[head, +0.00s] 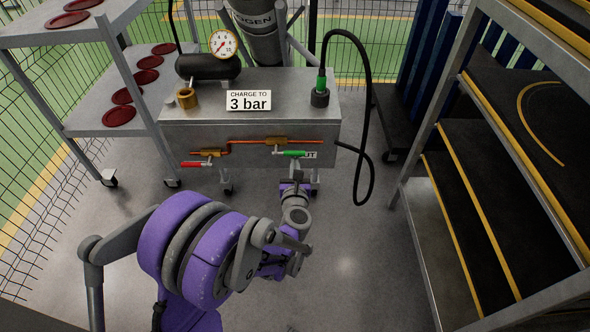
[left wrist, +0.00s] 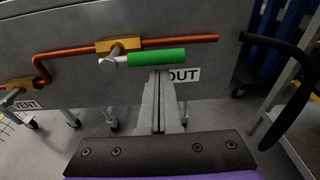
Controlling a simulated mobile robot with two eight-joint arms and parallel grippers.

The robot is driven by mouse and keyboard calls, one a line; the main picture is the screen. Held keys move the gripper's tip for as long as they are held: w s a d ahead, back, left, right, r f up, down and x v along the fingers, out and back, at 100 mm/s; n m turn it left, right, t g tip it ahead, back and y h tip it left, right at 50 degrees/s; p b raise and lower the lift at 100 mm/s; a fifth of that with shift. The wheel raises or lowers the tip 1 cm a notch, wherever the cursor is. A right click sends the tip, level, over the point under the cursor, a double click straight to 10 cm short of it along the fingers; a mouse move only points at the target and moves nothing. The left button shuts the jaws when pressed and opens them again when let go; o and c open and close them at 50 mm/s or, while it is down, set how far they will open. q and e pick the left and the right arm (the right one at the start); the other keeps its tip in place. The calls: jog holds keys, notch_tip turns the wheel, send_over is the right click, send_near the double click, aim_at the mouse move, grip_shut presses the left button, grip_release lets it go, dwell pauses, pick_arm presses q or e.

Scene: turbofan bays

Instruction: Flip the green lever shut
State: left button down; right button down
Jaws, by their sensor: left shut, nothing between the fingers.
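The green lever (head: 291,153) is on the front of the grey metal cart (head: 220,135). It lies level along the copper pipe, to the right of its brass valve (head: 278,141). In the left wrist view the green lever (left wrist: 156,57) points right from its pivot, just above the OUT label (left wrist: 186,75). My left gripper (head: 296,186) is below the lever in the head view. In the left wrist view its fingers (left wrist: 161,76) are together and empty, with their tips just under the lever; contact cannot be told. My right gripper is not in view.
A red lever (head: 196,164) sits at the VENT end of the pipe. A black hose (head: 367,110) loops at the cart's right. Shelving (head: 415,190) stands right, and a rack with red discs (head: 90,125) stands left. The floor before the cart is clear.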

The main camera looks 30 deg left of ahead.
aim_at(294, 152)
pick_arm(q)
jog(key=shift+w+d+r+n+p, duration=0.15)
jog(key=shift+r+n+p, duration=0.35)
jog(key=shift+r+n, duration=0.25)
dwell(0.6)
notch_tip(294, 152, up, 2)
jog(key=n+h+p, duration=0.1)
jog(key=n+p, duration=0.1)
jog(key=n, duration=0.2)
jog(key=shift+r+t, duration=0.15)
jog(key=shift+t, duration=0.25)
jog(key=shift+s+a+r+p, duration=0.2)
jog(key=shift+r+p, duration=0.4)
jog(key=shift+p, duration=0.15)
jog(key=shift+s+a+r+p, duration=0.45)
jog(key=shift+a+r+p, duration=0.1)
jog(key=shift+a+r, duration=0.2)
jog(key=shift+s+a+r+p, duration=0.4)
jog(key=shift+a+r+p, duration=0.15)
jog(key=shift+a+r, duration=0.15)
jog(key=shift+s+a, duration=0.1)
jog(key=shift+a, duration=0.05)
